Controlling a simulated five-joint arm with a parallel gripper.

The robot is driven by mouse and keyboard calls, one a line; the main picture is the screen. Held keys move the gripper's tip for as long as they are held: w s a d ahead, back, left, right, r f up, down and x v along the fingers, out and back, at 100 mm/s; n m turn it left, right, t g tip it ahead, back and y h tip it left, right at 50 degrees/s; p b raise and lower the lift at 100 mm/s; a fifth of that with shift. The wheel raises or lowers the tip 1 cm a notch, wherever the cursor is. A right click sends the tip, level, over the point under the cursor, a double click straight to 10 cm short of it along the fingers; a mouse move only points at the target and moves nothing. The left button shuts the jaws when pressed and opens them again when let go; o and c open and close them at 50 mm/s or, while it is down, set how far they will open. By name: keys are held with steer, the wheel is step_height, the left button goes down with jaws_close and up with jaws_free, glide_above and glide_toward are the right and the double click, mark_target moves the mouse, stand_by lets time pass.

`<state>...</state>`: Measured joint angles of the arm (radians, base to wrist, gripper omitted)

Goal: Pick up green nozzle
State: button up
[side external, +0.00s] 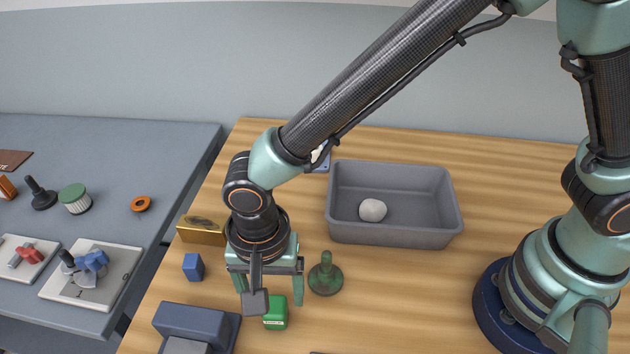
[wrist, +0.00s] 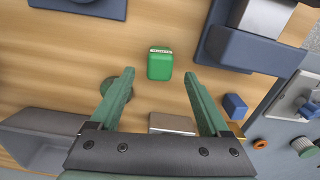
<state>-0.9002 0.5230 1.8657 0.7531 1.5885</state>
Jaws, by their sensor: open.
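The green nozzle (side external: 325,275) is a dark green piece with a round base and an upright stem. It stands on the wooden table just right of my gripper (side external: 270,291) in the side view. In the wrist view the nozzle (wrist: 110,84) is partly hidden behind the left finger. My gripper (wrist: 159,74) is open and empty, pointing down above the table. A brighter green block (wrist: 160,65) with a pale strip on one edge lies ahead of the fingertips, between their lines. In the side view this block (side external: 276,314) is just in front of the gripper, apart from the nozzle.
A grey bin (side external: 395,233) with a pale round lump (side external: 372,210) stands behind the nozzle. A blue cube (side external: 193,267), a brass block (side external: 200,231) and a blue-grey fixture (side external: 192,318) are on the left. Table is clear right of the nozzle.

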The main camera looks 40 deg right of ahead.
mark_target(274, 305)
steer(key=shift+s+f, duration=0.1)
steer(key=shift+f, duration=2.65)
jaws_close()
